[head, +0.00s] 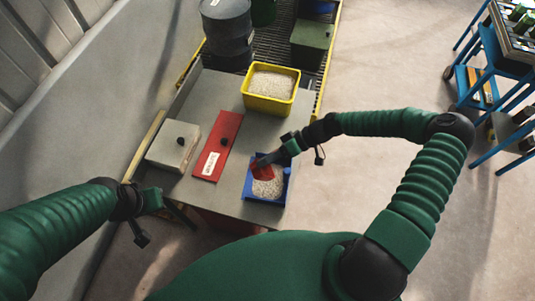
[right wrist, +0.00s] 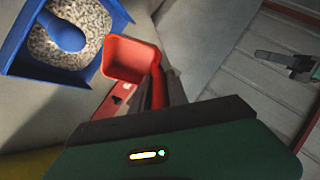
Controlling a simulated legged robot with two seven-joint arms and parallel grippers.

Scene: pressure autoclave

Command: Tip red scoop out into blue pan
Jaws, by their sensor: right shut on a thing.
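The blue pan (head: 248,188) stands at the near right corner of the grey table and holds pale granules. The red scoop (head: 262,170) is over the pan's far part in the head view. In the right wrist view the scoop (right wrist: 132,58) is beside the pan's edge, and its visible inside is bare red. My right gripper (head: 283,153) is shut on the scoop. My left gripper (head: 180,214) is off the table's near left side, holding nothing visible; its jaw gap is unclear.
A yellow bin (head: 270,103) of pale granules stands behind the pan. A red labelled plate (head: 217,150) and a pale box with a black knob (head: 173,146) lie to the left. Dark drums (head: 227,30) and a green box (head: 311,42) stand at the back.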

